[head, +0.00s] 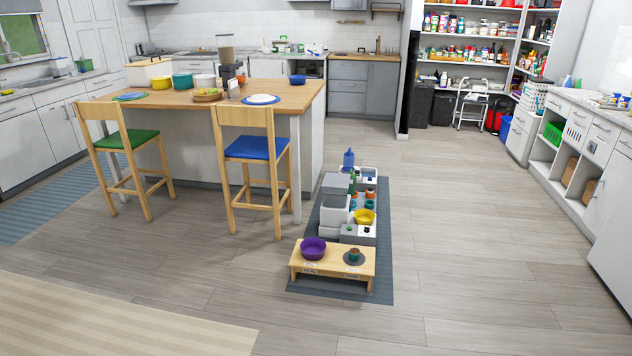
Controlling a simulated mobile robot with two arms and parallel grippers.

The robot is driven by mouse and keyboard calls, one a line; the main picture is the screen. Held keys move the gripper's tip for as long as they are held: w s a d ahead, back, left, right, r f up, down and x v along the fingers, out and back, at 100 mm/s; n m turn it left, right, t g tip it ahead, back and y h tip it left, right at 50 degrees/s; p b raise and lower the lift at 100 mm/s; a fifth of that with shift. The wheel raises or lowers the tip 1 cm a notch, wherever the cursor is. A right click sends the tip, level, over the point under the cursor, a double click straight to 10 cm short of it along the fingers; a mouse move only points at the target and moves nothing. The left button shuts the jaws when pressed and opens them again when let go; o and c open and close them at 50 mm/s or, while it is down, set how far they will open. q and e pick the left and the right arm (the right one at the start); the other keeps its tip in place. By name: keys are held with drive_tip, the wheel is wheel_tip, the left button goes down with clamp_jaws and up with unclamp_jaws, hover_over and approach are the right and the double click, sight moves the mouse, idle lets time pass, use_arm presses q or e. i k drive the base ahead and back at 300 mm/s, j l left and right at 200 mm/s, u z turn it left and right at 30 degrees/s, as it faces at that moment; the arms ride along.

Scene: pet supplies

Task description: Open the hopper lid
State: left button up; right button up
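A small white and grey pet feeding station stands on a dark mat on the floor right of centre in the head view. Its taller box at the left, apparently the hopper (333,212), is pale grey. A grey panel on top of it, apparently the hopper lid (337,183), looks small and far off. I cannot tell for sure whether it is shut or raised. A yellow bowl (364,217) sits beside the hopper on the right. Neither of my grippers is in view.
A low wooden stand (334,261) holding a purple bowl (313,248) is in front of the station. A blue bottle (348,158) stands behind it. An island (310,98) with a blue-seated stool (252,150) is to the left. Open floor (470,230) lies right and in front.

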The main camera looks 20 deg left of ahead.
sight(336, 180)
drive_tip(key=i+l+u, duration=0.3)
drive_tip(key=i, duration=0.25)
drive_tip(key=i+l+u, duration=0.35)
drive_tip(key=i, duration=0.15)
drive_tip(key=i+l, duration=1.1)
drive_tip(key=i+l+u, duration=0.1)
drive_tip(key=u, duration=0.3)
drive_tip(key=i+l+u, duration=0.25)
drive_tip(key=u, duration=0.2)
drive_tip(key=i+l+u, duration=0.1)
drive_tip(key=l, duration=0.25)
drive_tip(key=i+l+u, duration=0.1)
drive_tip(key=i+l, duration=0.15)
drive_tip(key=i+l+u, duration=0.1)
drive_tip(key=l, duration=0.35)
drive_tip(key=i+l+u, duration=0.1)
drive_tip(key=l, duration=0.3)
drive_tip(key=i+l+u, duration=0.1)
drive_tip(key=i+l, duration=0.15)
drive_tip(key=l, duration=0.15)
